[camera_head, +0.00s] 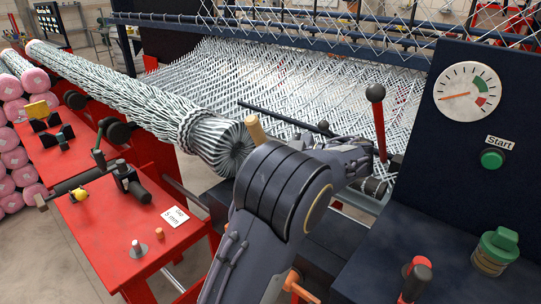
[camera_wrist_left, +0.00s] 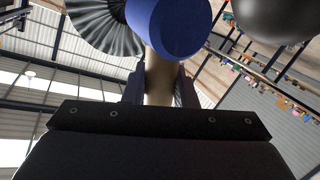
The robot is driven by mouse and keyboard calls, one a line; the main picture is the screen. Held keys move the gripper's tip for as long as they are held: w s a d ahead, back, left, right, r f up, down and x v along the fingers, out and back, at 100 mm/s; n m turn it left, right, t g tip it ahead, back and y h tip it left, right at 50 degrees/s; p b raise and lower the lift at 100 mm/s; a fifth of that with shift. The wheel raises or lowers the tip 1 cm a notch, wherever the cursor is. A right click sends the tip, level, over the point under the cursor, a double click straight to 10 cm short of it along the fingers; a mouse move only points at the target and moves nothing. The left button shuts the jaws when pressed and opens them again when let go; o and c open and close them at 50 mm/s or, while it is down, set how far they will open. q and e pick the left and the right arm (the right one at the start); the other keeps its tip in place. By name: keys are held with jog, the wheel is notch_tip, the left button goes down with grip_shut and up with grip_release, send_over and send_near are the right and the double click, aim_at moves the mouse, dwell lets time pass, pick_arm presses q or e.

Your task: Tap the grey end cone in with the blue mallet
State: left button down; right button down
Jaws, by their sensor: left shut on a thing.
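My left gripper (camera_wrist_left: 160,88) is shut on the pale wooden handle (camera_wrist_left: 158,75) of the blue mallet. The mallet's round blue head (camera_wrist_left: 168,25) fills the top middle of the left wrist view. A grey ribbed, fan-like round end (camera_wrist_left: 100,22) shows just left of the blue head. I cannot tell whether they touch. In the head view, the mesh roll's ribbed grey end (camera_head: 233,148) is beside my arm, with a short tan piece (camera_head: 255,130) in front. The blue head is hidden there. I cannot pick out a separate end cone. My right gripper is not in view.
A smooth dark round thing (camera_wrist_left: 280,15) is close at the wrist view's upper right. The control panel (camera_head: 465,150) is at right, the red bench (camera_head: 100,225) at left. Woven mesh (camera_head: 310,85) lies behind.

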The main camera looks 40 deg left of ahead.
pick_arm(q)
jog(key=shift+f+b, duration=0.2)
jog(key=shift+b, duration=0.3)
jog(key=shift+a+r, duration=0.1)
jog(key=shift+a, duration=0.2)
jog(key=a, duration=0.1)
jog(key=a+b, duration=0.1)
jog(key=a, duration=0.1)
jog(key=a+b, duration=0.1)
jog(key=shift+w+a+r, duration=0.1)
jog(key=shift+w+a, duration=0.15)
jog(key=shift+a, duration=0.15)
